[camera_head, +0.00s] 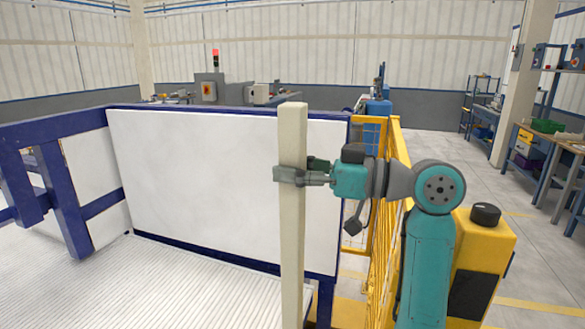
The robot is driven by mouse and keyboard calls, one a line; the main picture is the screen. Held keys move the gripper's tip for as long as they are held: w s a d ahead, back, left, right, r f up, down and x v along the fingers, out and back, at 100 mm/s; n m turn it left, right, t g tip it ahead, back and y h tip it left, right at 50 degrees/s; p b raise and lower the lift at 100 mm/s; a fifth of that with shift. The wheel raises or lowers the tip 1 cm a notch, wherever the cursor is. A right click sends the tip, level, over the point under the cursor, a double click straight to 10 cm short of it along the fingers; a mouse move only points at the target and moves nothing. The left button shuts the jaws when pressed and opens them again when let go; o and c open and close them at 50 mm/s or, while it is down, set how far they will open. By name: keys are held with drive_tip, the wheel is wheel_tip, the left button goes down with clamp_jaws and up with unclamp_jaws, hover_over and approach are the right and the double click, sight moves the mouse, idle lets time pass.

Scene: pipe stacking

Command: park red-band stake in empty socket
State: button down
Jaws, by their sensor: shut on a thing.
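My gripper (291,175) is shut on a tall beige stake (291,240), reaching it from the right. The stake stands near upright, with its top above the gripper and its lower end running out of the bottom of the frame. No red band shows on the visible part of the stake. No socket can be made out in this view, and what is under the stake is out of frame.
A white panel (200,190) in a blue frame (70,200) stands behind the stake. A ribbed white surface (150,290) fills the lower left. A yellow mesh fence (385,270) runs behind my arm. Open floor (545,245) lies to the right, before benches (535,155).

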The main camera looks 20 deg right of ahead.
sight(303, 211)
drive_tip(key=shift+f, duration=0.45)
idle(0.7)
drive_tip(key=shift+f, duration=2.35)
idle(0.3)
drive_tip(key=shift+f, duration=1)
drive_tip(key=c, duration=0.5)
unclamp_jaws()
